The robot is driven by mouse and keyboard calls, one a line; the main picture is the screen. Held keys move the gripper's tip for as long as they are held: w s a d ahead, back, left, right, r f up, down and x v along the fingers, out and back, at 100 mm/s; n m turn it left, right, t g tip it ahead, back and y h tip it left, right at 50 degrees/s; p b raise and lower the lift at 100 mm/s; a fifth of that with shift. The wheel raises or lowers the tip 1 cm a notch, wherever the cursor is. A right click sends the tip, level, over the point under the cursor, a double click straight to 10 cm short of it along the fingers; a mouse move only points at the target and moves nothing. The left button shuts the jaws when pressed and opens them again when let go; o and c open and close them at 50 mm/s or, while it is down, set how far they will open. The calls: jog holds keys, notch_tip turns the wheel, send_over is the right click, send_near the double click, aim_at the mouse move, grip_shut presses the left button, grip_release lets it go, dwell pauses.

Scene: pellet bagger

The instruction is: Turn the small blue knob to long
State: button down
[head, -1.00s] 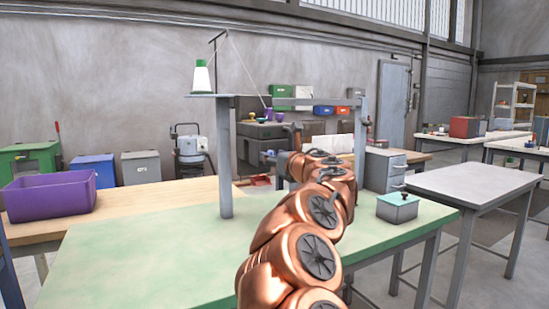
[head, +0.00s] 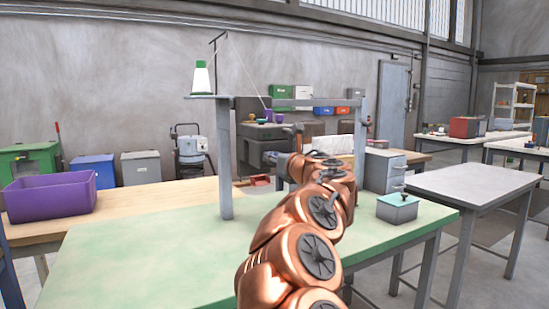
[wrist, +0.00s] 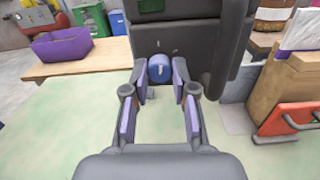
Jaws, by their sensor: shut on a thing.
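The small blue knob (wrist: 159,68) sits on the front of a dark grey machine housing (wrist: 185,52) in the wrist view. Small pale marks show on the housing above it. My gripper (wrist: 161,76) is shut on the knob, with one lilac-padded finger on each side. The knob's pointer and any lettering are too small to read. In the head view, my copper arm covers much of the machine, and the knob cannot be made out.
The machine stands at a pale green table (head: 150,255). A purple bin (head: 50,195) sits on a wooden table at left. A grey box with a teal top (head: 397,208) is at the green table's right end. In the wrist view, an orange-red part (wrist: 285,118) stands at right.

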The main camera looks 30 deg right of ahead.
jog(key=shift+r+m+p, duration=0.15)
jog(key=shift+m+p, duration=8.65)
jog(key=shift+m, duration=2.2)
jog(key=c, duration=0.9)
grip_release()
jog(key=shift+c, duration=0.2)
